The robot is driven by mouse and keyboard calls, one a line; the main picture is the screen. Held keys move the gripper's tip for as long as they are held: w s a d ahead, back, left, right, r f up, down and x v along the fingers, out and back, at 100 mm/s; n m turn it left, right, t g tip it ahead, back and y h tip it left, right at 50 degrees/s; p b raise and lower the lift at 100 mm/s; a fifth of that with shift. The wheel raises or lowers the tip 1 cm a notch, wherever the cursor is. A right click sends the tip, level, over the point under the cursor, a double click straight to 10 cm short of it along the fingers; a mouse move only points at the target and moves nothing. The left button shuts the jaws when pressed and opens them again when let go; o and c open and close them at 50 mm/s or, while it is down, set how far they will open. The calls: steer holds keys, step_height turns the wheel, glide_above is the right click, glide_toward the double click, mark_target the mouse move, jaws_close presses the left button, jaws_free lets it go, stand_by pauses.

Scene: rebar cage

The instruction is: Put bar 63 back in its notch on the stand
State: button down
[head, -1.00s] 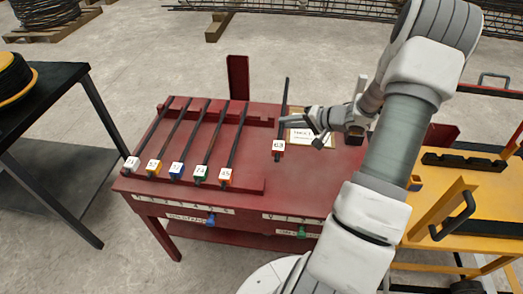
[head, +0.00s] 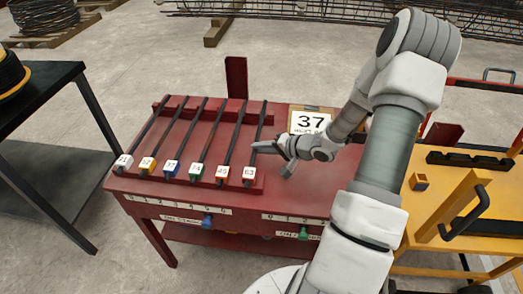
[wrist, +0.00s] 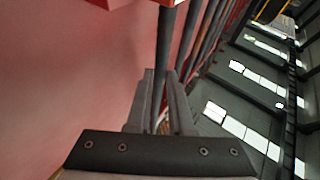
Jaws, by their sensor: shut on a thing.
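Bar 63 (head: 258,135) is a dark rod with a white-and-red tag reading 63 at its near end. It lies at the right end of the row of bars on the red stand (head: 256,186), roughly parallel to the others, its tag near the front rail. I cannot tell whether it is fully seated in a notch. My gripper (head: 264,148) reaches in from the right and is shut on the bar at mid length. In the wrist view the dark rod (wrist: 165,45) runs between my gripper's fingers (wrist: 160,100); the tag is not readable there.
Several other tagged bars (head: 203,130) lie side by side to the left. A red upright plate (head: 236,77) rises at the back. A yellow cart (head: 465,215) is at right, a dark table (head: 40,105) at left.

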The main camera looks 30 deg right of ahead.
steer(key=shift+r, duration=0.1)
steer(key=shift+f, duration=0.35)
steer(key=c, duration=0.8)
jaws_free()
steer(key=shift+f, duration=0.1)
steer(key=shift+r, duration=0.3)
steer(key=shift+p+v, duration=2.05)
steer(key=shift+v, duration=4.05)
steer(key=shift+w+r, duration=0.15)
